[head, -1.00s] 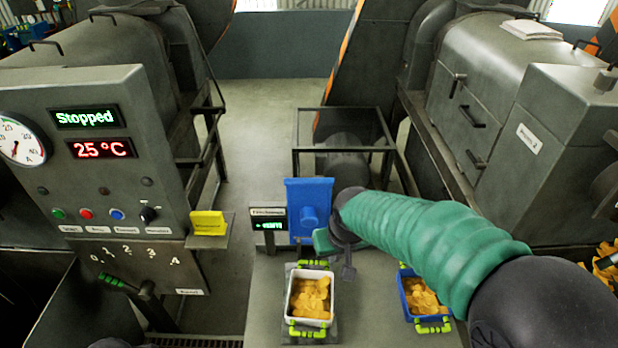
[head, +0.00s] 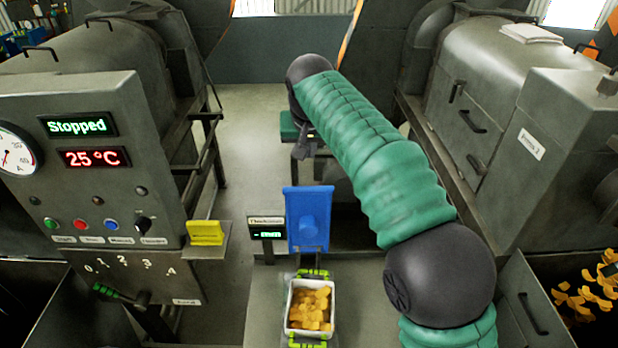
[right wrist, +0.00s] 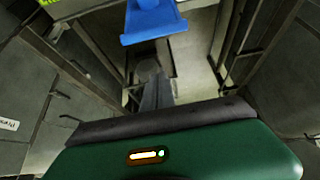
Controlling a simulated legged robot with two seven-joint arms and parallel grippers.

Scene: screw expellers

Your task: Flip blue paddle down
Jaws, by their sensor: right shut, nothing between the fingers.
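The blue paddle (head: 308,218) stands upright behind the white tray in the head view, with a round blue knob on its face. It also shows at the top of the right wrist view (right wrist: 152,22), cut off by the frame edge. My right gripper (head: 303,150) is beyond and above the paddle in the head view, apart from it. Its jaws are shut and empty. My left gripper is not in view.
A white tray of orange pieces (head: 290,308) with green handles sits before the paddle. A small green display (head: 267,234) and a yellow paddle (head: 206,232) stand to its left. A control panel (head: 80,200) reads "Stopped" and 25 °C. Large machines flank both sides.

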